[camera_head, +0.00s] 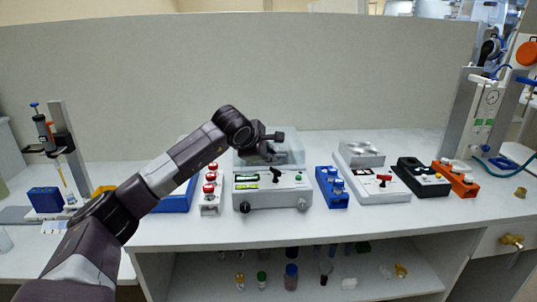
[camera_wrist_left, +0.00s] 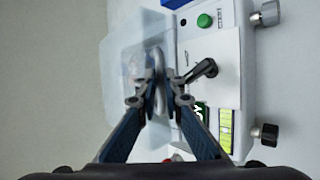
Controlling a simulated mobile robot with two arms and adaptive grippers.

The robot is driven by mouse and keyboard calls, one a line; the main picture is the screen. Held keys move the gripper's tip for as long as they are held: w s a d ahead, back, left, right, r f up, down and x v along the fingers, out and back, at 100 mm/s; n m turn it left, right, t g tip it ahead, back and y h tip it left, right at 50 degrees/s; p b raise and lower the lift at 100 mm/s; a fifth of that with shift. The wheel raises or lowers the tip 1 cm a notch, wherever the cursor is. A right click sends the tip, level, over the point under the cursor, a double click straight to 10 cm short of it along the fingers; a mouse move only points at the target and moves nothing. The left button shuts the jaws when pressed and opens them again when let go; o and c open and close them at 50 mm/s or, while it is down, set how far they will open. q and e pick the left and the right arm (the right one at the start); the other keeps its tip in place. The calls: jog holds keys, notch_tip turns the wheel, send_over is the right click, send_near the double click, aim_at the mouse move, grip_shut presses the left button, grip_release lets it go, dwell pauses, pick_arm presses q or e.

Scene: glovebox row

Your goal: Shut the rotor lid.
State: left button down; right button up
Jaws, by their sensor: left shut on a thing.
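The white centrifuge-like device (camera_head: 272,190) stands mid-bench, with a green button, a dark lever (camera_wrist_left: 203,70) and displays on its front panel. A translucent, box-like lid or housing (camera_head: 296,150) shows behind the panel; it also shows in the left wrist view (camera_wrist_left: 118,75). How far it is open I cannot tell. My left gripper (camera_head: 270,152) is over this translucent part. In the left wrist view my left gripper (camera_wrist_left: 158,92) is shut on a grey rounded piece (camera_wrist_left: 159,66), which looks like a handle; the fingers partly hide it. My right gripper is not in view.
Left of the device stand a rack with red-capped tubes (camera_head: 210,188) and a blue tray (camera_head: 178,200). The bench front edge is clear.

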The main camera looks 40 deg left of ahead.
pick_arm(q)
jog(key=c, duration=2)
grip_release()
jog(key=shift+c, duration=0.2)
jog(key=shift+s+r, duration=0.1)
jog(key=shift+r, duration=0.05)
jog(key=v, duration=1.1)
jog(key=shift+s+r, duration=0.2)
jog(key=shift+s, duration=0.1)
jog(key=shift+d, duration=0.2)
